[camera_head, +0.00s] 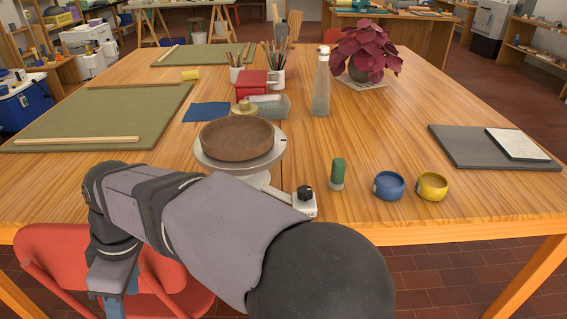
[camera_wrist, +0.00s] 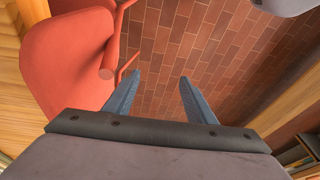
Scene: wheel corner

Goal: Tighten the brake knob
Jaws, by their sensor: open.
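The black brake knob (camera_head: 305,192) sits on a small white block (camera_head: 304,206) at the front edge of the wooden table, right of the wheel. The turntable wheel (camera_head: 271,163) is pale grey and carries a brown clay dish (camera_head: 237,138). My arm crosses in front of the wheel's base and reaches down to the left. In the wrist view my gripper (camera_wrist: 155,85) has its two blue-grey fingers apart, with nothing between them. It points at the brick floor beside a red chair (camera_wrist: 65,60), away from the knob. The knob is not in the wrist view.
A green cylinder (camera_head: 338,173), a blue bowl (camera_head: 389,185) and a yellow bowl (camera_head: 432,186) stand right of the knob. A glass bottle (camera_head: 321,85), red box (camera_head: 250,86) and potted plant (camera_head: 366,55) stand behind.

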